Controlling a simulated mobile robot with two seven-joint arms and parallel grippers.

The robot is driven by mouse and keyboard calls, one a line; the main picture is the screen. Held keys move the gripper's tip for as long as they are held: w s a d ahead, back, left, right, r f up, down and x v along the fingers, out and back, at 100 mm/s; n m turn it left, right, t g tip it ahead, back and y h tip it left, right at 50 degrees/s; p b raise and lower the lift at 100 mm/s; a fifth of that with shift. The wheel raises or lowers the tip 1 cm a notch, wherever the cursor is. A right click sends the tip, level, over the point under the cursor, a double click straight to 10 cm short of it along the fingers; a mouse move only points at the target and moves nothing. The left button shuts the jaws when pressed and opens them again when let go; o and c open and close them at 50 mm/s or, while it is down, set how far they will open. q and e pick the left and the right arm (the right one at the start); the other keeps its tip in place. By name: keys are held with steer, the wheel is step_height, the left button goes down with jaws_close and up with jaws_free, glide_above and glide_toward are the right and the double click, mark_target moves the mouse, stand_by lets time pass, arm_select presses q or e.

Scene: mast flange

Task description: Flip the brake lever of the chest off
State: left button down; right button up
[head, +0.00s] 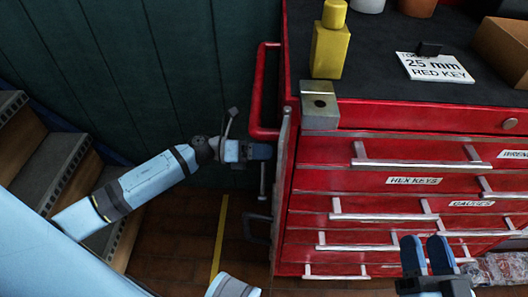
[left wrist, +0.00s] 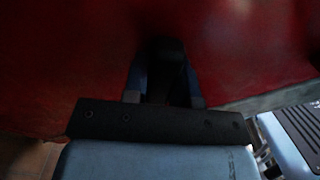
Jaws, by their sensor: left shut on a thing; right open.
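The red tool chest (head: 345,182) stands right of centre in the head view. My left gripper (head: 268,151) is at the chest's left side, just below the red side handle (head: 263,90). In the left wrist view my left gripper (left wrist: 163,85) is shut on a dark upright part (left wrist: 163,60) in front of the red panel, which looks like the brake lever. The view is dark and the fingers hide most of it, so its position on or off cannot be told. My right gripper (head: 427,254) is open and empty before the lower drawers.
Steps (head: 45,165) stand at the left. A dark bracket (head: 257,226) sits low beside the chest.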

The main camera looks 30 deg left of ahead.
mark_target(263, 180)
arm_select(q)
steer(key=s+r+m, duration=0.1)
steer(key=m, duration=0.1)
steer(key=s+d+r+m+b, duration=0.1)
steer(key=s+m, duration=0.1)
steer(key=s+d+r+m+b, duration=0.1)
steer(key=s+m, duration=0.1)
steer(key=shift+d, duration=0.25)
steer(key=shift+s+d+r+m+b, duration=0.2)
steer(key=shift+s+d+m+b, duration=0.15)
steer(key=shift+s+m+b, duration=0.4)
steer(key=shift+s+d+r+m+b, duration=0.2)
steer(key=shift+s+d+m+b, duration=0.2)
steer(key=shift+s+m, duration=0.5)
arm_select(e)
step_height(263, 180, down, 6)
steer(key=g, duration=0.2)
steer(key=shift+a+f+n+g, duration=0.25)
steer(key=shift+n+g, duration=0.05)
arm_select(q)
steer(key=shift+w, duration=0.1)
arm_select(e)
steer(key=shift+w, duration=0.15)
arm_select(q)
steer(key=c, duration=0.9)
jaws_free()
steer(key=shift+a, duration=0.1)
